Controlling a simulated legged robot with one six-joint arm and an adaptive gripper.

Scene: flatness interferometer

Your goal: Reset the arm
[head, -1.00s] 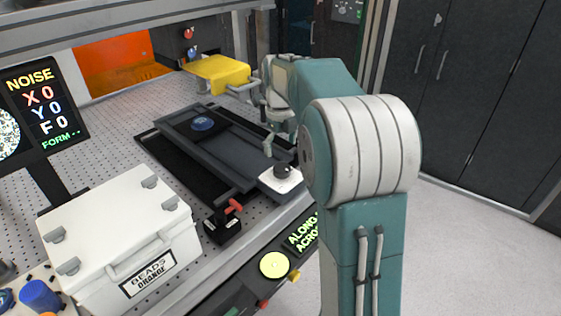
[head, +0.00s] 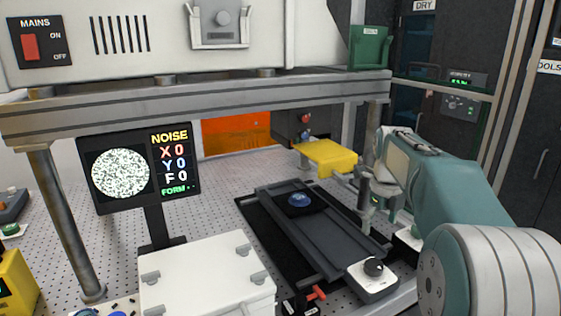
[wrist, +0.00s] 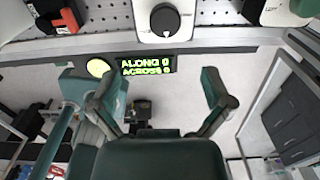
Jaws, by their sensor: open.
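My arm reaches in from the right of the head view, with a teal and white body. My gripper (head: 376,208) hangs over the right side of the dark stage, beyond the white knob box (head: 372,278). In the wrist view its two dark teal fingers (wrist: 158,96) stand wide apart, with nothing between them. The knob box (wrist: 166,20) shows ahead of the fingers at the top of the wrist view. The display reading ALONG 0 and ACROSS 0 (wrist: 145,66) is just below it.
A dark slide stage (head: 325,243) carries a blue round piece (head: 299,200). A yellow block (head: 327,156) sticks out near my wrist. A white lidded case (head: 207,275) stands at front left, below the NOISE screen (head: 140,172). A heavy grey beam (head: 200,107) spans the bench.

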